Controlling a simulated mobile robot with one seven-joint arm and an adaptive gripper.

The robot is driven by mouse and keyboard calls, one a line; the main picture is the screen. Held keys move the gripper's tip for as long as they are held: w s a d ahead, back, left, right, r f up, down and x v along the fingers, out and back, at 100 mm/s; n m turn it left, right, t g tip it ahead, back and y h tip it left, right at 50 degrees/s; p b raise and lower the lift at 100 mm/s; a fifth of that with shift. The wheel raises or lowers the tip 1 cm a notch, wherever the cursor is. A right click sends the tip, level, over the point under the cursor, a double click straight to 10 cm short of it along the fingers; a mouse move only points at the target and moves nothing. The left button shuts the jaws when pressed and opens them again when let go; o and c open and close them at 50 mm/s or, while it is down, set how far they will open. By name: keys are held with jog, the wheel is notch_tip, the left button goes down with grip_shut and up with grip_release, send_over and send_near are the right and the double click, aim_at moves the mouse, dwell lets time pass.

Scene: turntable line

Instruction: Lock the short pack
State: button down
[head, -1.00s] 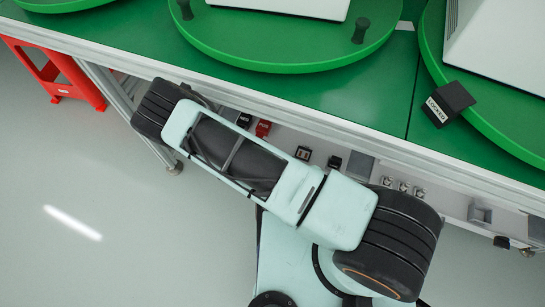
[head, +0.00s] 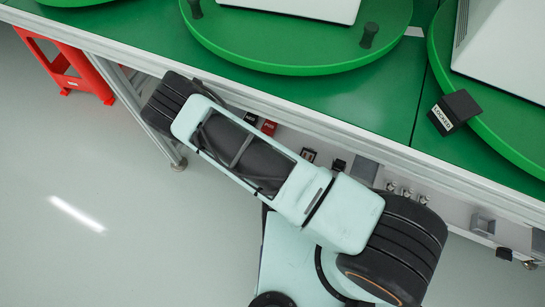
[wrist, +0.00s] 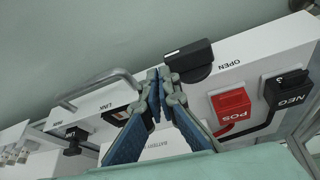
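In the wrist view my gripper (wrist: 158,76) has its two blue-padded fingers drawn together, tips almost meeting. The tips are beside the left end of a black rotary knob (wrist: 190,62) on a white panel; I cannot tell whether they touch it. The word OPEN is printed right of the knob. Below, a white pack face (wrist: 160,143) with partly hidden BATTERY lettering lies behind the fingers. In the head view my arm reaches to the table's front edge, and the gripper is hidden. A black block labelled LOCKED (head: 455,112) sits on the right turntable's rim.
A red POS plug (wrist: 231,105) and a black NEG plug (wrist: 287,88) with cables are right of the fingers. A metal handle (wrist: 98,86) and LINK sockets are left. In the head view, green turntables (head: 300,62) carry white cases, and a red stool (head: 85,85) stands left.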

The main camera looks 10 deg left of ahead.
jog(key=v, duration=1.2)
jog(key=shift+r, duration=0.4)
jog(key=shift+s+d, duration=0.1)
